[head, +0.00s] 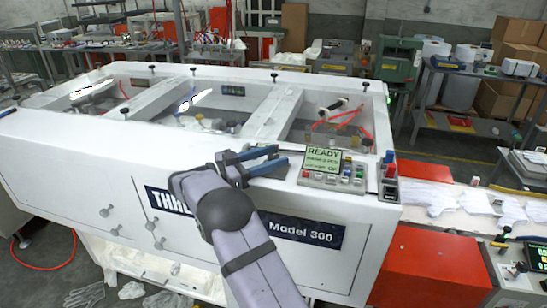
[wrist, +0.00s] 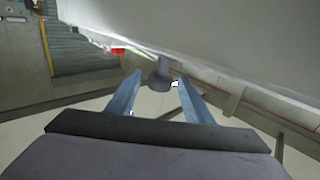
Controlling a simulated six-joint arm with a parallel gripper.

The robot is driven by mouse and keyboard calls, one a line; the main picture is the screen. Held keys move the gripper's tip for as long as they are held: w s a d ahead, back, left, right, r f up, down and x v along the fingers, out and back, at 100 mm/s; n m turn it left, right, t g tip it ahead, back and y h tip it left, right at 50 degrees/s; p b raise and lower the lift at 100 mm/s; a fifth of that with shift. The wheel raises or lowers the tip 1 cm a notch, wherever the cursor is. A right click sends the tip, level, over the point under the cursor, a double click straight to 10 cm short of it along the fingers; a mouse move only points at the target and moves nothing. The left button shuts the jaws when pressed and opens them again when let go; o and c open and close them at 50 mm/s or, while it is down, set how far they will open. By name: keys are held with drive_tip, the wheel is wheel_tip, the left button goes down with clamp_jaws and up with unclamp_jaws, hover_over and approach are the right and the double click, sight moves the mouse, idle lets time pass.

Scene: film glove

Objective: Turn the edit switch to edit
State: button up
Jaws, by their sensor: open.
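The control panel (head: 335,181) sits on the white machine's top front edge. It has a green screen (head: 322,158) reading "READY", with several coloured buttons and small switches beside and below it. The labels are too small to read, so I cannot tell which one is the edit switch. My gripper (head: 282,156) is open, its blue fingers pointing right, just left of the panel. In the wrist view, a grey knob-like part (wrist: 161,68) shows between or beyond the open fingertips (wrist: 160,77). I cannot tell whether they touch it.
The white machine (head: 100,160) fills the middle, with an open top holding beams and spools. Red and dark buttons (head: 390,170) stand on its right corner. A conveyor with white gloves (head: 440,198) runs to the right, above a red cabinet (head: 425,265).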

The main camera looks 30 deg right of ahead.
drive_tip(key=a+b, duration=0.2)
drive_tip(key=a, duration=0.4)
drive_tip(key=shift+a+b, duration=0.25)
drive_tip(key=shift+b, duration=0.15)
